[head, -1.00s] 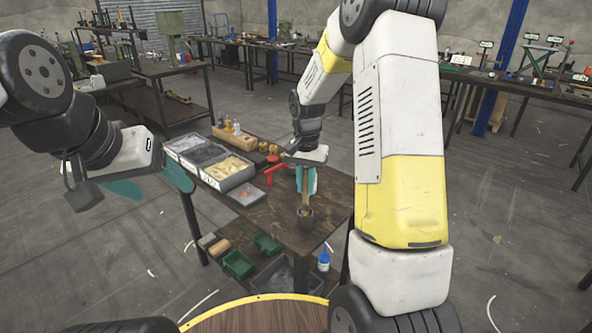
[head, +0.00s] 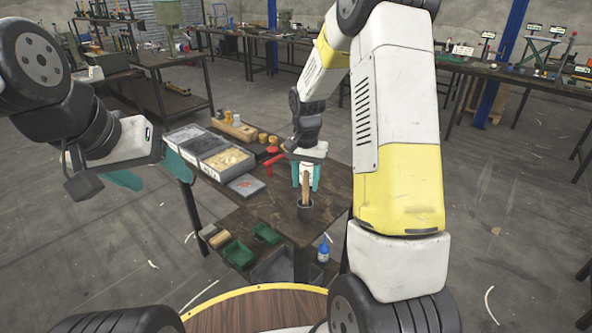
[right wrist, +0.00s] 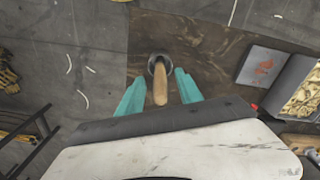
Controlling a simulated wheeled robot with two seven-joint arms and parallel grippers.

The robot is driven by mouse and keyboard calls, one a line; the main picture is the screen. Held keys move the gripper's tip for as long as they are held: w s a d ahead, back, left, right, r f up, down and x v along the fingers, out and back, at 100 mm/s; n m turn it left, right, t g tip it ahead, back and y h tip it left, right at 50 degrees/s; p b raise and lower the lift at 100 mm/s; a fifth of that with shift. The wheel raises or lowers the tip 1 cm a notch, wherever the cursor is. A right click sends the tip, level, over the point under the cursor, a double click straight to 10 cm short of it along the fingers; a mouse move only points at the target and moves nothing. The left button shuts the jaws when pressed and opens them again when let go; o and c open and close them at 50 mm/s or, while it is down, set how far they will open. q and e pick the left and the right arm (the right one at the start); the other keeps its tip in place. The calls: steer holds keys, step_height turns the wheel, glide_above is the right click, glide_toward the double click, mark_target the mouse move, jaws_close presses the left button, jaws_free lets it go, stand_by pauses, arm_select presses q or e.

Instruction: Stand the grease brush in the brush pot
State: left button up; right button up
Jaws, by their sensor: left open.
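The grease brush, a wooden handle (head: 306,188), stands roughly upright in the dark round brush pot (head: 305,211) on the brown table; its lower end is hidden inside the pot. My right gripper (head: 306,182) is above the pot with its teal fingers on either side of the handle. In the right wrist view, the handle (right wrist: 160,86) has a gap to each finger of the open gripper (right wrist: 160,88), and the pot (right wrist: 158,60) is beyond. My left gripper (head: 150,172) is open and empty, left of the table.
Several grey bins (head: 222,158) and a flat grey tray (head: 245,185) lie on the table's left side, near a red tool (head: 273,158). Green bins (head: 238,254) and a blue bottle (head: 323,251) are on the lower shelf. The tabletop right of the pot is clear.

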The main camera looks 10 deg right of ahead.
steer(key=shift+r, duration=3.9)
